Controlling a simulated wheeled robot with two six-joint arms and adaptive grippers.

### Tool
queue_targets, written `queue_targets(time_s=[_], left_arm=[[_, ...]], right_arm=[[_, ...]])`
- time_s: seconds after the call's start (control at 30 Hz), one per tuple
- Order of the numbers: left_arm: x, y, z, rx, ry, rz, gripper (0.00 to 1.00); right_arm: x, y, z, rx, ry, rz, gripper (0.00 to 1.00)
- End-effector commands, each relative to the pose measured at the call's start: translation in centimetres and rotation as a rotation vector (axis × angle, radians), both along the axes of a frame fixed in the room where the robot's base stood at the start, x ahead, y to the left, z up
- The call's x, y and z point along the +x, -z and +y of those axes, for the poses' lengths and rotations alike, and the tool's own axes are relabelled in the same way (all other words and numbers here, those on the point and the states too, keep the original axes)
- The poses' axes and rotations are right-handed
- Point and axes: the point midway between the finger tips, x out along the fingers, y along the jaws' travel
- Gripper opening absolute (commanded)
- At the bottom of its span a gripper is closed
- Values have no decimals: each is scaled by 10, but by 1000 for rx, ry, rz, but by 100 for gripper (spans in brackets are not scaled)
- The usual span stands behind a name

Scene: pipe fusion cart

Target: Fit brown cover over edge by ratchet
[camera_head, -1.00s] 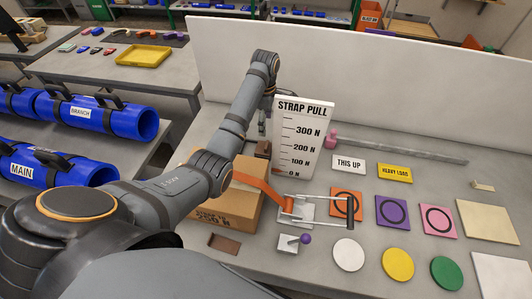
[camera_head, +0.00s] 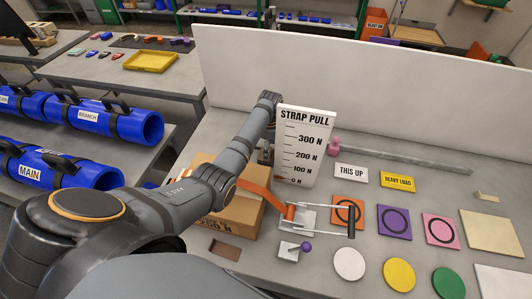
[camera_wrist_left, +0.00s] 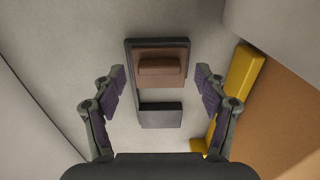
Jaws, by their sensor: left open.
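The brown cover (camera_wrist_left: 162,66), with a raised grip block, sits in a dark grey holder (camera_wrist_left: 160,117) in the left wrist view. My left gripper (camera_wrist_left: 160,82) is open above it, one finger to each side, apart from the cover. In the head view my arm hides most of this gripper and the cover, behind the carton (camera_head: 232,215). An orange strap (camera_head: 262,193) runs over the carton to the ratchet (camera_head: 296,217), whose long handle (camera_head: 351,222) lies to the right. My right gripper is not in view.
A yellow edge piece (camera_wrist_left: 238,82) lies along the carton's edge in the wrist view. The STRAP PULL board (camera_head: 305,150) stands close right of my arm. A flat brown piece (camera_head: 225,249) lies in front of the carton. Coloured discs and tiles cover the table's right.

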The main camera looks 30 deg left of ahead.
Motion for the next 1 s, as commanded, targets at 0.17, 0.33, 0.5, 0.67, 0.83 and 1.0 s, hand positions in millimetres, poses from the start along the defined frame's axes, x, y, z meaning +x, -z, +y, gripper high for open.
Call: queue_targets(time_s=[0.17, 0.33, 0.5, 0.67, 0.83, 1.0], left_arm=[[0, 15, 0, 0, 0, -1, 74], [0, 16, 0, 1, 0, -2, 74], [0, 16, 0, 1, 0, -2, 52], [0, 16, 0, 1, 0, -2, 30], [0, 16, 0, 1, 0, -2, 15], [1, 11, 0, 0, 0, -4, 15]], right_arm=[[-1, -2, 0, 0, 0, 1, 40], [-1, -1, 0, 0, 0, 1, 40], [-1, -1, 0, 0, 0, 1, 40], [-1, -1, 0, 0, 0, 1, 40], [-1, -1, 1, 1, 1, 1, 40], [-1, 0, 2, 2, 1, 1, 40]])
